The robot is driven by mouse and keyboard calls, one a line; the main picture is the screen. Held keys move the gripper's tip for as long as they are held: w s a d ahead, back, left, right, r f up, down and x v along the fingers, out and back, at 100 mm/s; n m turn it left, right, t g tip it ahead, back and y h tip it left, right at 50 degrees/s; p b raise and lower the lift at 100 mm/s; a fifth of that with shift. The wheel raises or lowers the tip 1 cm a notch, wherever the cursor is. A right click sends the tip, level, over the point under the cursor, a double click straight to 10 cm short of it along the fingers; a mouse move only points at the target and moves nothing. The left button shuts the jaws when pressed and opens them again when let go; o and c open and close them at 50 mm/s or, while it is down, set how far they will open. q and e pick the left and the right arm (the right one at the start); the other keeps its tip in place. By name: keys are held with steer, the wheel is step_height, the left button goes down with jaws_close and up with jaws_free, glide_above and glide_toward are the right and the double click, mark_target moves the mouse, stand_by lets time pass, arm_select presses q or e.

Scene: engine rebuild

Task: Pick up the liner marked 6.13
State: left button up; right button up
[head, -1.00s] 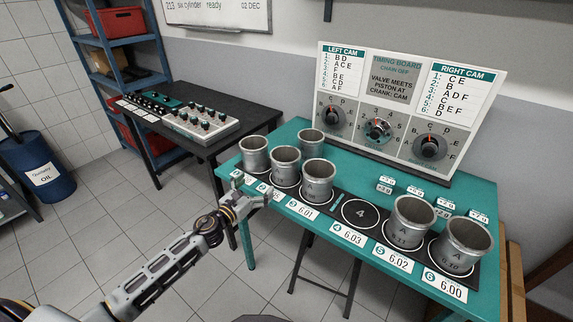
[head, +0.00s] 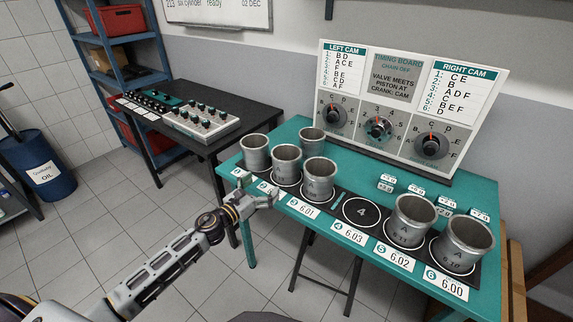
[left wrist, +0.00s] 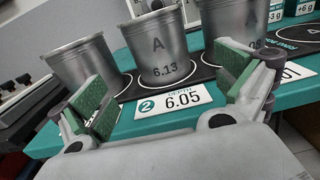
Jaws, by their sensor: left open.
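The liner marked 6.13 (left wrist: 162,50) is a grey metal cup with an A on it. My left gripper (head: 266,193) is open and empty at the table's front edge. In the left wrist view its green-padded fingers (left wrist: 168,92) are spread left and right, with the liner beyond and between them, apart from both. My right gripper is not in view.
Neighbouring liners stand close on the left (left wrist: 82,72) and right (left wrist: 230,28). Another liner (head: 311,140) stands behind the row. Place 4 (head: 361,211) is empty. Two liners (head: 413,222) stand farther right. The timing board (head: 410,100) stands at the back. Small weight blocks (head: 387,184) lie before it.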

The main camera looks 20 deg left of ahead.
mark_target(278, 172)
arm_select(q)
steer(key=shift+p+x, duration=0.5)
steer(key=shift+x, duration=3.5)
steer(key=shift+w+d, duration=0.1)
steer(key=shift+w, duration=0.15)
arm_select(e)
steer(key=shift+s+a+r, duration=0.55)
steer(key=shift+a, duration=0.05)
arm_select(q)
steer(key=shift+w, duration=0.15)
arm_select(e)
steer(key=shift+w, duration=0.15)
